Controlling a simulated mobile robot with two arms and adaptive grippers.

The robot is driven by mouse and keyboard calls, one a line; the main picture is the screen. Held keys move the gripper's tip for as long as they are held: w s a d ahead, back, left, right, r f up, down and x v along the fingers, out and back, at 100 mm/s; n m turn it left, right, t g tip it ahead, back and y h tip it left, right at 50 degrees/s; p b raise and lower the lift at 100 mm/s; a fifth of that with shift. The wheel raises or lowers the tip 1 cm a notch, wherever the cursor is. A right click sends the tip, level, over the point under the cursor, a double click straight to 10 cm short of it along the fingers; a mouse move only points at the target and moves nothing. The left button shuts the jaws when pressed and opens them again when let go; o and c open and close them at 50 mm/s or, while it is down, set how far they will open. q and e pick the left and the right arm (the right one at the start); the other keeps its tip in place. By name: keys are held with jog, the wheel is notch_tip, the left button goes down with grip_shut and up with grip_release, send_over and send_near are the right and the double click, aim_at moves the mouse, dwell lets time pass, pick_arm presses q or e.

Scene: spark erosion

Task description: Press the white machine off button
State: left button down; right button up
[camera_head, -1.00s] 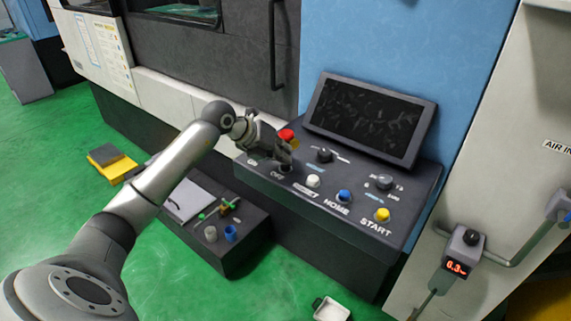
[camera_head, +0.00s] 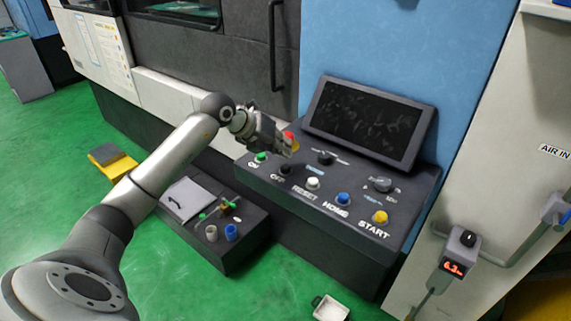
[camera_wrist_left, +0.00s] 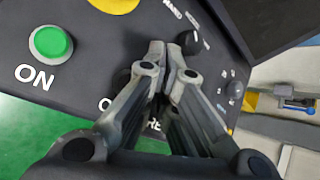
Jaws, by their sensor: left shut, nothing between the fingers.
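The OFF button (camera_head: 285,169) is a small dark button on the sloped black control panel (camera_head: 262,180), above its white OFF label. The green ON button (camera_head: 261,156) is to its left and also shows in the left wrist view (camera_wrist_left: 50,42). My left gripper (camera_head: 288,149) is shut and empty, just above and behind the OFF button in the head view, in front of the red and yellow emergency stop (camera_head: 290,137). In the left wrist view the shut fingers (camera_wrist_left: 168,55) cover most of the OFF label and its button. My right gripper is not in view.
The white RESET button (camera_head: 312,183), blue HOME button (camera_head: 343,199) and yellow START button (camera_head: 379,217) continue to the right. A dark screen (camera_head: 363,120) stands behind the panel. A low black box (camera_head: 235,261) with small parts sits on the green floor.

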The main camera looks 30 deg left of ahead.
pick_arm(q)
jog(key=shift+r+p, duration=0.95)
jog(key=shift+r, duration=0.9)
